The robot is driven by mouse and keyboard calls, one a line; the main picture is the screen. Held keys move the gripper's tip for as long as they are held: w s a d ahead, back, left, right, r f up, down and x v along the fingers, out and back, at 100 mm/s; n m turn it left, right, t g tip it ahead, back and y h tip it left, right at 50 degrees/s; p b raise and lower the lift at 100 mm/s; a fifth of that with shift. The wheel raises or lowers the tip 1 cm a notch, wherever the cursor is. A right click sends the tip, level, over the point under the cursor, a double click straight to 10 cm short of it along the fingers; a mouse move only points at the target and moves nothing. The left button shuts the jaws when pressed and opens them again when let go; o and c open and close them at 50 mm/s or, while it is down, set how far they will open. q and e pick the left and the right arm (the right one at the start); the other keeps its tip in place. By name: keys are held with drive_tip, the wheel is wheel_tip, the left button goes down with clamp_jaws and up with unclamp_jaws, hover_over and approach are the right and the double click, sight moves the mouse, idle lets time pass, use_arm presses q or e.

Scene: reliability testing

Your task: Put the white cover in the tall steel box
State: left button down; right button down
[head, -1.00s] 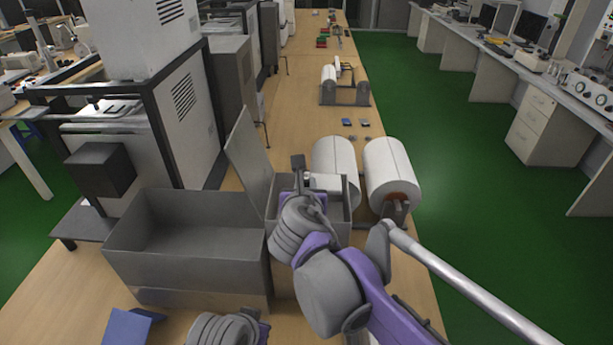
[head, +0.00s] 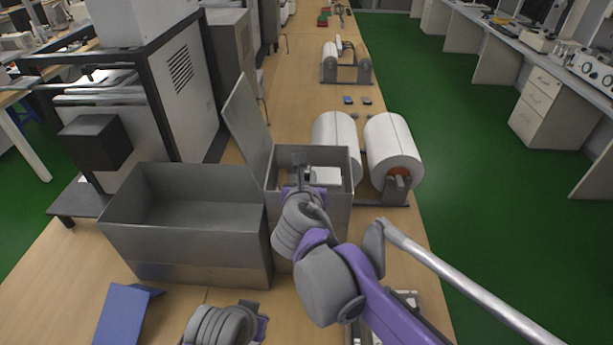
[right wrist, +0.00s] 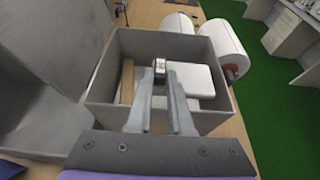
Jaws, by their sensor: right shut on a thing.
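The tall steel box (head: 322,157) stands open in the head view, with its lid (head: 247,125) raised on the left. The white cover (head: 327,175) is within the box's walls, and it also shows in the right wrist view (right wrist: 191,80). My right gripper (head: 306,173) reaches into the box mouth and is shut on the white cover at its left side. In the right wrist view the fingers (right wrist: 160,72) are close together inside the box walls (right wrist: 150,43). Whether the cover touches the floor is unclear. My left gripper (head: 262,322) is low in the head view, its fingertips hardly visible.
A wider open steel box (head: 185,245) stands left of the tall box and looks empty. White rollers on a stand (head: 393,145) are close at the right. A blue angled object (head: 122,312) lies front left. A tan strip (right wrist: 127,82) lies inside the tall box.

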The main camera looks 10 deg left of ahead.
drive_tip(key=c, duration=0.7)
unclamp_jaws()
drive_tip(key=shift+c, duration=0.2)
drive_tip(key=v, duration=1.1)
drive_tip(key=shift+w, duration=0.1)
drive_tip(key=s+d+f+m+g+h, duration=0.1)
drive_tip(key=d+f+m+g+h, duration=0.1)
drive_tip(key=d+f+m, duration=0.5)
drive_tip(key=s+d+f+m+g+h, duration=0.15)
drive_tip(key=d+f+m, duration=0.25)
drive_tip(key=d+m, duration=0.6)
drive_tip(key=s+d+f+m+g, duration=0.4)
drive_tip(key=s+d+f+m, duration=0.8)
drive_tip(key=m, duration=0.9)
drive_tip(key=shift+f+y, duration=0.35)
drive_tip(key=shift+y, duration=0.1)
